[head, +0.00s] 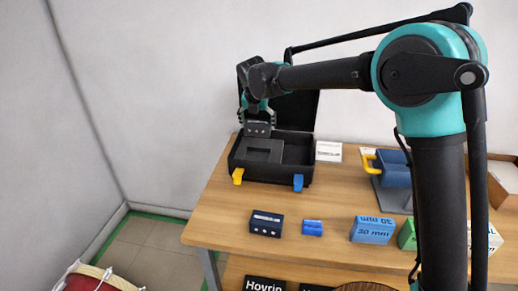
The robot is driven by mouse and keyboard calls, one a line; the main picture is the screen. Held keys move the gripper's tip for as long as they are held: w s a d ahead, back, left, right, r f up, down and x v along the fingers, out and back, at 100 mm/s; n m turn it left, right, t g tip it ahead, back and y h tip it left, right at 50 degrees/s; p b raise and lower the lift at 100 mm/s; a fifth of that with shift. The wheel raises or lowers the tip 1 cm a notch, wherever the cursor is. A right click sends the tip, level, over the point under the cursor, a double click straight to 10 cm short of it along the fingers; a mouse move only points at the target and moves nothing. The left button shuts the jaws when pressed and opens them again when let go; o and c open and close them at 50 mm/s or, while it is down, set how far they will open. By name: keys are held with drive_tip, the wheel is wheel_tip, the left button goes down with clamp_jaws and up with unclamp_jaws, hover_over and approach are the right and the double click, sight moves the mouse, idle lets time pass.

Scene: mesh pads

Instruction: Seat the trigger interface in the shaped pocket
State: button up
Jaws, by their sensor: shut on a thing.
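My gripper (257,114) is shut on a small dark grey box (258,130) with pale round marks on its front, likely the trigger interface. The gripper points down over the back left part of an open black case (305,178). A grey insert (262,157) with a darker recess, which looks like the shaped pocket, lies in the left part of the case. The held box shows at the back edge of this insert. I cannot tell whether it touches the insert or hangs above it.
A dark blue box (266,223), a small blue piece (312,228) and a blue carton (373,230) stand in front.

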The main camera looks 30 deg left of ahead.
wheel_tip(320, 180, down, 11)
drive_tip(key=shift+s, duration=0.1)
idle(0.4)
drive_tip(key=shift+f, duration=0.15)
drive_tip(key=o, duration=1.3)
drive_tip(key=v, duration=1.2)
drive_tip(key=shift+r, duration=0.25)
